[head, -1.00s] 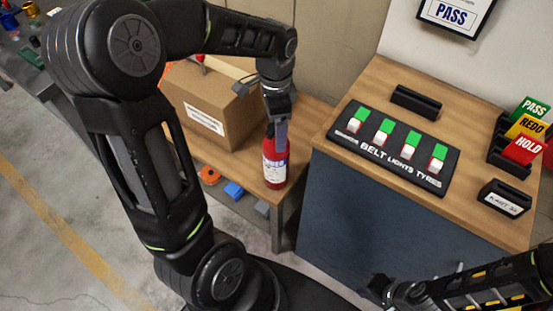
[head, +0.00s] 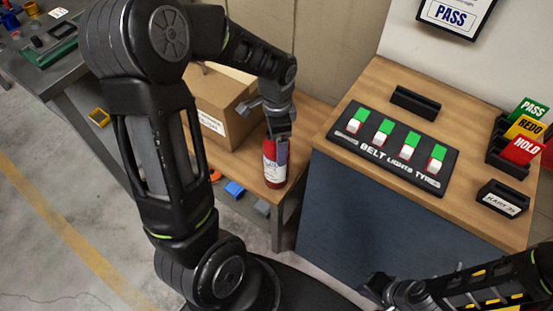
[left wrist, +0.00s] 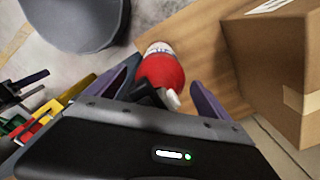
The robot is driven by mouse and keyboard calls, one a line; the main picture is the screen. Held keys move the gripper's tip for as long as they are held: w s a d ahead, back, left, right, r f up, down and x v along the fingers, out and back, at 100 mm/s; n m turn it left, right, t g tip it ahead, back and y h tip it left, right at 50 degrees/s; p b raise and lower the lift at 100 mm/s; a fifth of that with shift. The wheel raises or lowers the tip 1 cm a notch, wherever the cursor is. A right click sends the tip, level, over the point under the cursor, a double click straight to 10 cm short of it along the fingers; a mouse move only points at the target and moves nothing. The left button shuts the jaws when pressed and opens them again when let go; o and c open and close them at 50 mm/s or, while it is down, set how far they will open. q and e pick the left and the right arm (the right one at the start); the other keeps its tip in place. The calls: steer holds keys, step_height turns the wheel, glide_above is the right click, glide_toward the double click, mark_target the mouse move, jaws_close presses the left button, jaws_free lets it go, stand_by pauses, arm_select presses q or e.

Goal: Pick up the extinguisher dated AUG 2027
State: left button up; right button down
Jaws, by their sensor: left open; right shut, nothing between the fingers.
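A red extinguisher (head: 275,163) with a white label stands upright near the front edge of the wooden bench. Its date is too small to read. My left gripper (head: 280,140) is over its top, with the fingers open. In the left wrist view the extinguisher's red body (left wrist: 161,70) and black head lie between the two spread purple-grey fingers (left wrist: 160,92), apart from both as far as I can tell. My right gripper (head: 378,288) is low at the bottom right, shut and empty, partly cut off from clear view.
A cardboard box (head: 222,108) stands on the bench just left of the extinguisher; it also shows in the left wrist view (left wrist: 270,60). A cabinet (head: 330,215) with a switch panel (head: 395,148) and PASS, REDO and HOLD cards (head: 524,130) is to the right.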

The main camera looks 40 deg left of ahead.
stand_by(0.4)
arm_select(q)
steer(key=shift+w+r, duration=0.1)
jaws_close()
stand_by(0.8)
